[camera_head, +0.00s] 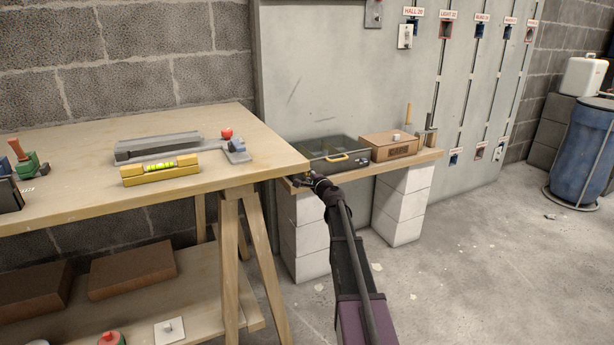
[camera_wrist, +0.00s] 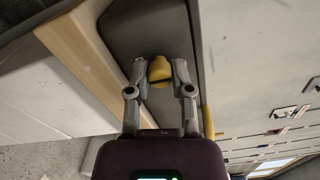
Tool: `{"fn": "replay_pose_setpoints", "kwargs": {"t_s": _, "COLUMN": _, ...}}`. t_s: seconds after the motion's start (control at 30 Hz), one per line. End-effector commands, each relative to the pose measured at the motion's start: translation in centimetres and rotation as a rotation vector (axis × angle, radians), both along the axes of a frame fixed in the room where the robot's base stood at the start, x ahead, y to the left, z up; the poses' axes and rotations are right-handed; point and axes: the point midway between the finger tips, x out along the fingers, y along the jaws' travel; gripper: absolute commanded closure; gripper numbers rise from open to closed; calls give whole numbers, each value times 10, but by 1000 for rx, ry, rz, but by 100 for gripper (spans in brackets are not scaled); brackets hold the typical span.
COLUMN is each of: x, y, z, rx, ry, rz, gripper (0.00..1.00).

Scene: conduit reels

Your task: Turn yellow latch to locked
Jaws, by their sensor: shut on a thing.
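The yellow latch (camera_wrist: 160,68) sits between my fingertips in the wrist view, on the front face of a dark grey case (camera_head: 316,147). My gripper (camera_wrist: 160,72) is shut on the latch, with one finger on each side. In the head view my gripper (camera_head: 310,176) is at the case's front left, and its fingers and the latch are too small to make out clearly. The latch's locked or unlocked marking does not show.
The case stands on a wooden shelf (camera_head: 420,160) on white blocks. Its yellow handle (camera_head: 338,158) is right of my gripper. A cardboard box (camera_head: 390,146) stands to the right. The workbench (camera_head: 75,205) corner is close on the left. Floor to the right is open.

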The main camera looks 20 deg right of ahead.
Motion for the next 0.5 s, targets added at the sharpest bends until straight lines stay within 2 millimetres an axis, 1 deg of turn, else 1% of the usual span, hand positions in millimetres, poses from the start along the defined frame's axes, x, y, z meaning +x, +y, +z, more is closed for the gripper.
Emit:
{"fn": "replay_pose_setpoints", "kwargs": {"t_s": 0.27, "x": 2, "y": 0, "z": 0, "rx": 2, "ry": -1, "rz": -1, "gripper": 100}}
{"fn": "replay_pose_setpoints", "kwargs": {"t_s": 0.3, "x": 2, "y": 0, "z": 0, "rx": 2, "ry": -1, "rz": -1, "gripper": 62}}
{"fn": "replay_pose_setpoints", "kwargs": {"t_s": 0.4, "x": 2, "y": 0, "z": 0, "rx": 1, "ry": -1, "rz": -1, "gripper": 37}}
{"fn": "replay_pose_setpoints", "kwargs": {"t_s": 0.5, "x": 1, "y": 0, "z": 0, "rx": 1, "ry": -1, "rz": 0, "gripper": 37}}
